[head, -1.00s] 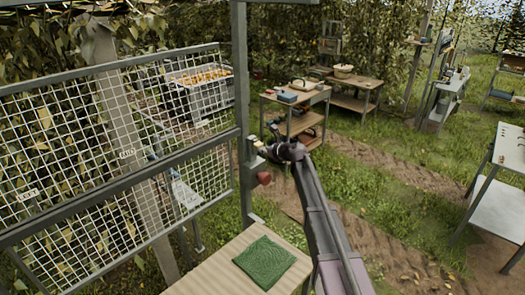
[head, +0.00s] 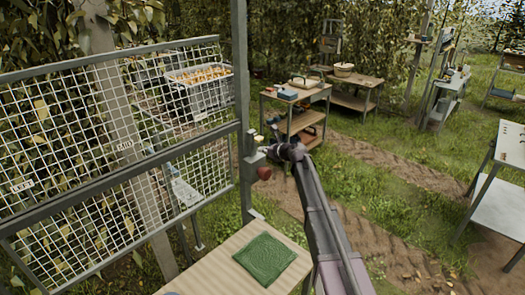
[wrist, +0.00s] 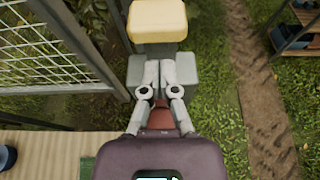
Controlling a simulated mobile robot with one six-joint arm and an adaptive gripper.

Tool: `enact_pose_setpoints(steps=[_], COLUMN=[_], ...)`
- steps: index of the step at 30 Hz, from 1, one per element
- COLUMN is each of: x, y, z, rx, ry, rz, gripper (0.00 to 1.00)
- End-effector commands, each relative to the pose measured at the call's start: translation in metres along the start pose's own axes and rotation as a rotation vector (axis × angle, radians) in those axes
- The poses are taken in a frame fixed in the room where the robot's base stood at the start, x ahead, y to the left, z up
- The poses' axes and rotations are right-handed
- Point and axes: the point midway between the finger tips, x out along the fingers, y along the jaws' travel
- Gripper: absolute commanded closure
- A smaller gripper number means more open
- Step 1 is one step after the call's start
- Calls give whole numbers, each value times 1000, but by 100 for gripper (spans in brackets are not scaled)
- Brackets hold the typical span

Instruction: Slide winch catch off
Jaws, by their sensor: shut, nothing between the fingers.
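The winch catch appears to be the grey block with a cream knob (wrist: 157,20) on the gate post; the wrist view looks down on it. In the head view a small cream knob (head: 258,139) shows at the post, with a dark red knob (head: 263,173) below it. My gripper (wrist: 158,68) is shut with nothing held. Its fingertips are over the grey block (wrist: 184,72), just short of the cream knob; I cannot tell whether they touch it. The red knob (wrist: 160,116) is partly hidden under my fingers.
A wire mesh gate (head: 60,160) stands to the left of the post (head: 240,80). A wooden table with a green cloth (head: 264,258) is in front. A crate of pears (head: 200,92) is behind the mesh.

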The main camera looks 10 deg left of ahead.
Motion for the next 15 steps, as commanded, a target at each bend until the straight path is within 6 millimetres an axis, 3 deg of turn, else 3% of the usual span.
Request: enact_pose_setpoints(steps=[6,15], x=[5,-42], y=[1,2], z=[-15,-9], rx=[0,0], ry=[0,0], rz=[1,0], gripper=[100,100])
